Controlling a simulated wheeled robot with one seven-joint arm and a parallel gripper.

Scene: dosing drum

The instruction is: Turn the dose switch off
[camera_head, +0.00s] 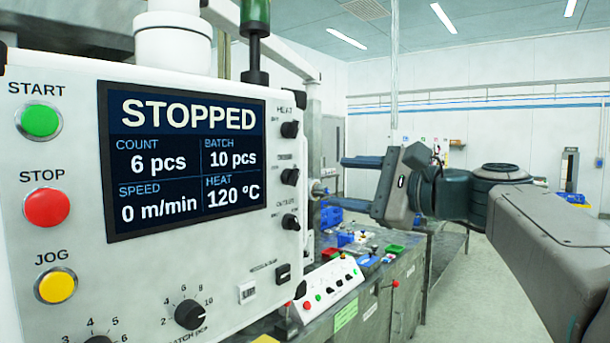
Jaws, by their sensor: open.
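A white control panel (60,160) fills the left side of the head view, with its screen (185,155) reading STOPPED. No label that I can read says dose, so I cannot tell which control is the dose switch. A small dark rocker switch (283,272) sits at the panel's lower right, and its position is too small to tell. A black knob (291,130) marked HEAT sits above it, with two more black knobs below that one. My gripper (338,181) is open and empty. It points left, to the right of the panel's edge and apart from it.
Green START (40,120), red STOP (46,208) and yellow JOG (56,286) buttons line the panel's left side. A lower white button box (335,285) and a bench with blue, red and green parts stand below my gripper. Open floor (480,290) lies at the right.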

